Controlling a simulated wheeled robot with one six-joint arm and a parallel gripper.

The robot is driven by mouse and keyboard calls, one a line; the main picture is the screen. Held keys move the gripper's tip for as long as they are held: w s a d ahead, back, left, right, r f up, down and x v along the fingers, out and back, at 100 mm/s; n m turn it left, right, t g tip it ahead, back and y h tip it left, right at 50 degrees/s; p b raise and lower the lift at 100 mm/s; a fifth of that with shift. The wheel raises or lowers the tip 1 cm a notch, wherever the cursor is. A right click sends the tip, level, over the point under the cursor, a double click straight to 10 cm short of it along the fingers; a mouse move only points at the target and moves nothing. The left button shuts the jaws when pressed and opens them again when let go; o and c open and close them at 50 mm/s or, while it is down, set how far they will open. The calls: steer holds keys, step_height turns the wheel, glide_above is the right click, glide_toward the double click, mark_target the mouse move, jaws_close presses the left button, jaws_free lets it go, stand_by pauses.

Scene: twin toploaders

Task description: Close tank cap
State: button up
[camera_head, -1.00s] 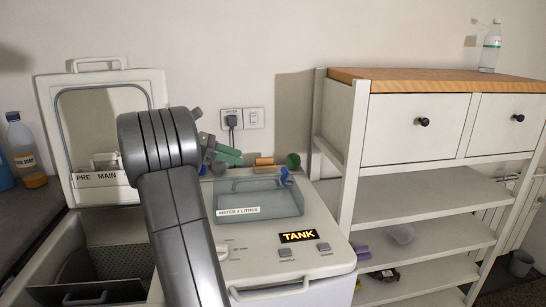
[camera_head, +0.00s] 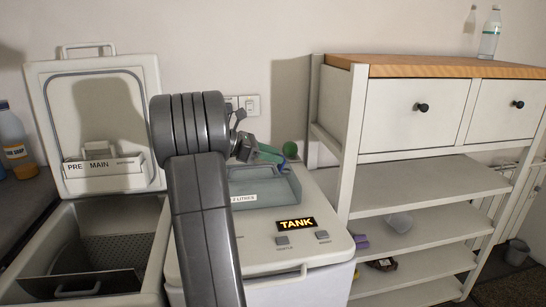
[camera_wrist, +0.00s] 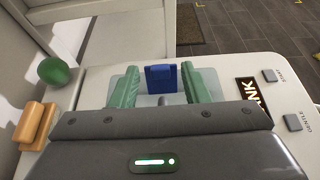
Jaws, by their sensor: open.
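The tank is a translucent grey-blue compartment (camera_head: 262,188) with a "2 LITRES" label, set in the top of the right-hand toploader. A small blue piece (camera_wrist: 161,79), which looks like the tank cap, seems to stand upright at the tank. My gripper (camera_head: 268,154) is over the back of the tank in the head view, partly hidden behind my arm. In the wrist view my gripper (camera_wrist: 160,72) is open, with one green finger on each side of the blue piece. Gaps show between the fingers and the piece; I cannot tell its exact height relative to them.
A green ball knob (camera_wrist: 54,70) and an orange handle (camera_wrist: 35,126) are left of the fingers in the wrist view. The lit TANK sign (camera_head: 296,224) and buttons are at the front. The left toploader's lid (camera_head: 95,125) stands open. A shelf unit (camera_head: 350,140) stands at the right.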

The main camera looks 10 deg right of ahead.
steer(key=shift+d+f, duration=0.1)
steer(key=shift+d, duration=0.1)
jaws_close()
